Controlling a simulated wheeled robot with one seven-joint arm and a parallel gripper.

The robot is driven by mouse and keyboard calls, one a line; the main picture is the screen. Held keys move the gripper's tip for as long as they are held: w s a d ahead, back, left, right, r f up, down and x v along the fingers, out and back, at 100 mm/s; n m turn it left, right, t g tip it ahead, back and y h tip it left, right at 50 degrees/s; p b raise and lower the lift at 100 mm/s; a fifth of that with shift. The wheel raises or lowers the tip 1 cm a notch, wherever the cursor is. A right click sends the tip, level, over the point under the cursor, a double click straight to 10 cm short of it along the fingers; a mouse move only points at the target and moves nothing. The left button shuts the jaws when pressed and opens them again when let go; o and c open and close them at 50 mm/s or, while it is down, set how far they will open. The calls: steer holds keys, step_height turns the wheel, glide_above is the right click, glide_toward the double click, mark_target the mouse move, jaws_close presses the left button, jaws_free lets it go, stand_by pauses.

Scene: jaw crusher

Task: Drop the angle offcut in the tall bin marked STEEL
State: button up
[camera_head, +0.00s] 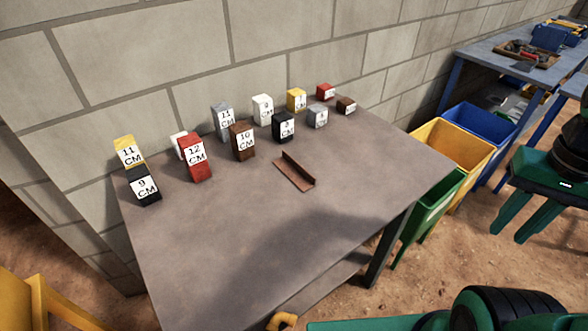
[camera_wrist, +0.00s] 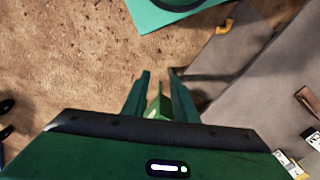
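The angle offcut (camera_head: 296,172), a rusty brown L-shaped piece, lies on the grey table (camera_head: 240,250), right of its middle. A brown piece at the right edge of the wrist view (camera_wrist: 307,100) looks like it. Tall bins stand right of the table: green (camera_head: 430,210), yellow (camera_head: 455,145) and blue (camera_head: 485,125). No STEEL marking is readable on them.
Several coloured blocks with number labels stand along the table's back and left, including a red one (camera_head: 194,158). A block wall (camera_head: 300,40) rises behind. A blue table (camera_head: 490,55) with a tray stands at the far right. The table's front is clear.

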steer(key=w+a+n+t, duration=0.1)
steer(key=w+a+n, duration=0.3)
steer(key=w, duration=0.6)
steer(key=n+t+y, duration=0.2)
steer(key=n+t, duration=0.1)
steer(key=n, duration=0.6)
glide_toward(298, 163)
steer(key=shift+x, duration=4.15)
steer(key=shift+d, duration=0.1)
steer(key=shift+y, duration=0.3)
jaws_close()
